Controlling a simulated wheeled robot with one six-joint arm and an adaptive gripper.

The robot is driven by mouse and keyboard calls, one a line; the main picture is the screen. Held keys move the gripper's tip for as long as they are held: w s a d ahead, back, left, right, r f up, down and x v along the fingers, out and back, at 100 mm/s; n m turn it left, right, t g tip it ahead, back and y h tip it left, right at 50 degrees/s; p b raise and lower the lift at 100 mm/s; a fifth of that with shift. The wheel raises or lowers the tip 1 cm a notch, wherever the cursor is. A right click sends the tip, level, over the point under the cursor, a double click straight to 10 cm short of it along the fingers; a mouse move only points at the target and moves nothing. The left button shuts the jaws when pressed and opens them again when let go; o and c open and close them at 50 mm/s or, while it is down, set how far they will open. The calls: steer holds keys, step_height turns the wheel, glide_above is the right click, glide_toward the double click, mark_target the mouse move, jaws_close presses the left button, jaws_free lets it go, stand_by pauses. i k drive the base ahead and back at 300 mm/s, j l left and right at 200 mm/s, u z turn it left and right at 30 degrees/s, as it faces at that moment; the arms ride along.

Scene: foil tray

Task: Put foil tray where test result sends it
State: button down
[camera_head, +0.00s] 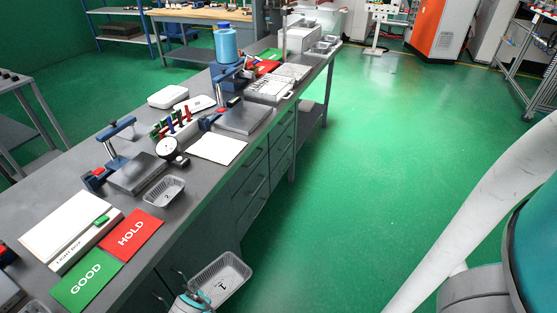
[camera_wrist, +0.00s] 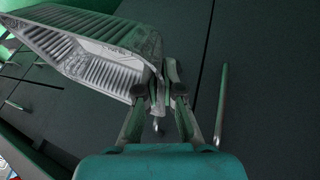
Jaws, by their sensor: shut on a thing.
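A grey ribbed foil tray (camera_head: 238,262) with a dark mark inside, perhaps a 1, is at the bottom of the head view, in front of the bench's drawer side. My gripper (camera_head: 197,299) is shut on its near edge. In the wrist view the foil tray (camera_wrist: 85,50) extends up and left from my gripper (camera_wrist: 160,88), tilted, pinched at one corner. On the bench, a green GOOD mat (camera_head: 85,288) lies beside a red HOLD mat (camera_head: 131,234). A white light box (camera_head: 70,226) with a small green part lies behind them.
Another foil tray (camera_head: 166,190) stands on the bench (camera_head: 52,180) behind the HOLD mat. A clamp fixture (camera_head: 135,172), a round dial (camera_head: 167,148) and a white sheet (camera_head: 217,148) are further along. Green floor (camera_head: 345,200) right of the bench is clear.

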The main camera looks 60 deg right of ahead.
mark_target(273, 57)
steer(key=i+z, duration=0.1)
steer(key=z, duration=0.35)
steer(key=l+z, duration=0.1)
steer(key=z, duration=0.4)
steer(key=i+z, duration=0.15)
steer(key=z, duration=0.3)
